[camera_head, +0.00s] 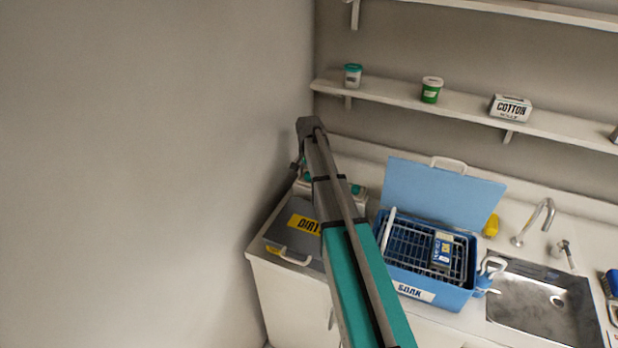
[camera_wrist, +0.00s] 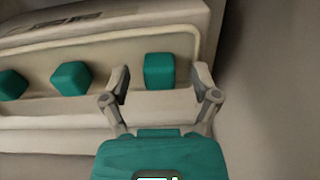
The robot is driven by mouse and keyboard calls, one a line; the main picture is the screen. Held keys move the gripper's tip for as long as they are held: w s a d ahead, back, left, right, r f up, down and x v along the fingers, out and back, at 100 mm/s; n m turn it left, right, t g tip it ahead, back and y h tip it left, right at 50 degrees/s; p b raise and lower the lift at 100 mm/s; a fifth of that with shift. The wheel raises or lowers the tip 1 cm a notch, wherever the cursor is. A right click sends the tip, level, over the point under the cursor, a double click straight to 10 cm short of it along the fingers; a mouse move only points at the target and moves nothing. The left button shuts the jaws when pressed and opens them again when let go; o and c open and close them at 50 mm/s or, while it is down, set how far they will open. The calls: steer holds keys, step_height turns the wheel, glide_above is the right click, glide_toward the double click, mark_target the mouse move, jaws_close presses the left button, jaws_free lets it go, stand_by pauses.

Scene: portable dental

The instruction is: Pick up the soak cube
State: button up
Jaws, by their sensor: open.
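In the wrist view three teal cubes stand in a row on a pale ledge: a right one (camera_wrist: 159,71), a middle one (camera_wrist: 71,78) and a left one (camera_wrist: 11,84). No label shows which is the soak cube. My gripper (camera_wrist: 161,76) is open and empty, its two fingers apart on either side of the right cube. I cannot tell whether they touch it. In the head view my arm hides most of this spot; a teal piece (camera_head: 356,189) shows on a pale holder at the back of the counter.
A grey case marked DIRTY (camera_head: 283,240) lies left of my arm. A blue SOAK tub (camera_head: 455,296) with a wire basket and open lid stands right, beside the sink (camera_head: 540,305). A wall is close on the left. A shelf (camera_head: 465,112) runs above.

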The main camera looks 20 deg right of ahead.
steer(key=c, duration=0.9)
steer(key=shift+r, duration=0.2)
steer(key=shift+c, duration=0.2)
step_height(320, 180, up, 2)
steer(key=shift+p, duration=1.2)
steer(key=s+a+r+p, duration=0.1)
steer(key=s+r+p, duration=0.9)
steer(key=s, duration=0.4)
steer(key=shift+a+r+p, duration=0.25)
steer(key=shift+r+p, duration=0.05)
